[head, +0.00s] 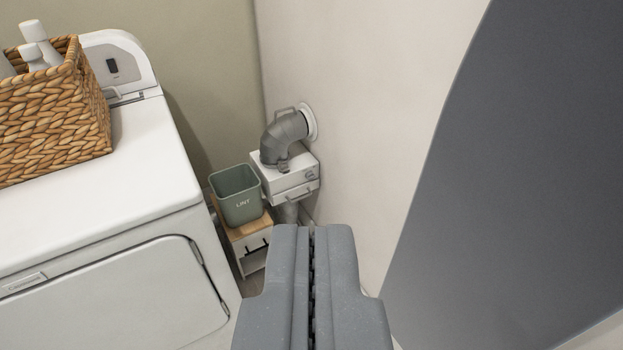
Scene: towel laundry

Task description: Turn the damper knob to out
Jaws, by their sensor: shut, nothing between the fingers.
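A white box (275,180) hangs low in the corner by the wall, with a grey elbow duct (283,137) rising from its top into a round wall flange. A small grey knob (311,171) shows on the right part of the box, and another small grey fitting (283,166) sits on top at the foot of the duct. I cannot tell which one is the damper knob, nor read any setting. My gripper (313,230) is shut and empty, at the bottom middle of the view. It is apart from the box, nearer to me.
A white dryer (110,220) fills the left, with a wicker basket (55,115) of white bottles on it. A green lint bin (238,197) stands on a small wood-topped stand (250,227) beside the box. A large dark grey surface (520,170) covers the right.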

